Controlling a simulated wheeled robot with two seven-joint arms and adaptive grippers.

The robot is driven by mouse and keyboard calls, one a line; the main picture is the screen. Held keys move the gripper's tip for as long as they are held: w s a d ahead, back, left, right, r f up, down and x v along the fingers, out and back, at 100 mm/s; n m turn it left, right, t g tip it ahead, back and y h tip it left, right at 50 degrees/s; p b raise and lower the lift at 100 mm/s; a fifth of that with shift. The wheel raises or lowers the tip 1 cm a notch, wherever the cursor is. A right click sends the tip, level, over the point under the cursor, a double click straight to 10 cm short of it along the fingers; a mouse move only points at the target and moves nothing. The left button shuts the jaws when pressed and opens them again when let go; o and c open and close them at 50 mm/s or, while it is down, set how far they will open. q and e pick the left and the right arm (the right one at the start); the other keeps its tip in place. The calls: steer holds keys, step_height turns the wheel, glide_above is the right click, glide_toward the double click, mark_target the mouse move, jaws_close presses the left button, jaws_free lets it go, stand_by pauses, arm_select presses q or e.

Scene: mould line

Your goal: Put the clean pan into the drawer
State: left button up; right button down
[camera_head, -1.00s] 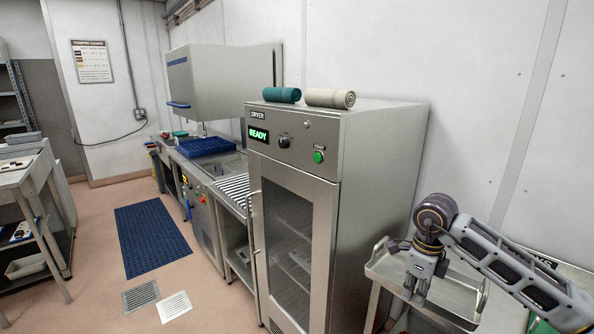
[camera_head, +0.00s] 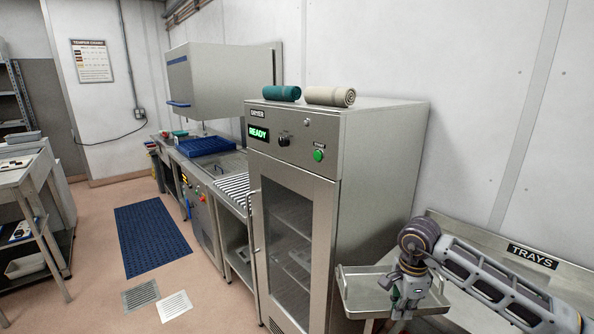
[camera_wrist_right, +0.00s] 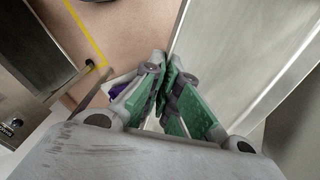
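No pan can be made out for certain; a faint pale shape shows behind the glass of the dryer (camera_head: 375,170), too dim to name. The dryer door is shut. A shallow metal tray-like piece (camera_head: 358,285) stands beside the dryer at the lower right; I cannot tell whether it is the drawer. My right gripper (camera_head: 402,308) points down over its right part. In the right wrist view its green-padded fingers (camera_wrist_right: 166,72) come together at the tips, with nothing visible between them. Whether they touch the metal piece is unclear. My left gripper is out of view.
A metal counter labelled TRAYS (camera_head: 532,256) stands along the wall at the right. Rolled teal (camera_head: 282,93) and beige (camera_head: 330,96) cloths lie on the dryer. A blue rack (camera_head: 205,146) sits left of the dryer.

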steer(key=s+a+f+n, duration=0.1)
steer(key=a+f+n, duration=0.1)
steer(key=f+n, duration=0.4)
steer(key=s+a+f+n+b, duration=0.1)
steer(key=a+f+n, duration=0.1)
steer(key=f+n, duration=0.4)
steer(key=shift+a+f+n, duration=0.25)
steer(key=shift+a+n, duration=0.05)
steer(key=shift+n, duration=2.6)
steer(key=shift+a, duration=0.1)
stand_by(2.0)
